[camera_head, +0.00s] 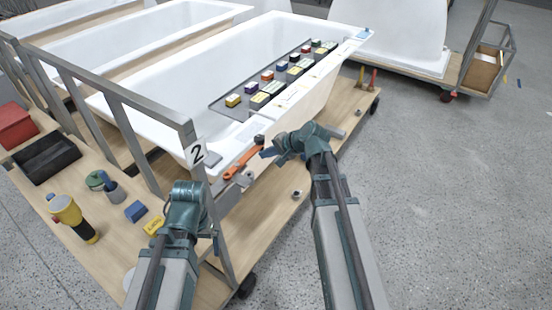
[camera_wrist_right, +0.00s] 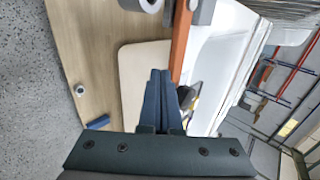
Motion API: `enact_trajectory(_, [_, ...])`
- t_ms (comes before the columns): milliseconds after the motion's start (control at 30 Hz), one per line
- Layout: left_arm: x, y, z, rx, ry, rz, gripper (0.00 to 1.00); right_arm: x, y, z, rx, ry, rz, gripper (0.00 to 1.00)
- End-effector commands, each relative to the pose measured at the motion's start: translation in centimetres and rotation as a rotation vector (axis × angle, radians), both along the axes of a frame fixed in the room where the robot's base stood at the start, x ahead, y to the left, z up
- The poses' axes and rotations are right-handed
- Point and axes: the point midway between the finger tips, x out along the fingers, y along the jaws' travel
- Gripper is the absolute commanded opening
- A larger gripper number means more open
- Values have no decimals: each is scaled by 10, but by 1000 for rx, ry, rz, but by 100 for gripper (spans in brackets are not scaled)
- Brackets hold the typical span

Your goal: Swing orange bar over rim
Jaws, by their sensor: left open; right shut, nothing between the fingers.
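A dark tray (camera_head: 224,107) of coloured blocks lies across the tub. A yellow tool (camera_head: 70,215), a blue block (camera_head: 136,211) and a red box (camera_head: 14,126) sit on the wooden deck.

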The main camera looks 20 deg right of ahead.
Motion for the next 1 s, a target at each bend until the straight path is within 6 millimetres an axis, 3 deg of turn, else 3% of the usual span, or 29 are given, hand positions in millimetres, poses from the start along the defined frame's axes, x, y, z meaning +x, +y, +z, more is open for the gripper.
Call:
enact_trajectory(200, [0,0,0,0,0,0,100,10,8,0,1,0,1,0])
enact_trajectory(1000, [0,0,0,0,0,0,100,17,10,0,-1,-1,68,0])
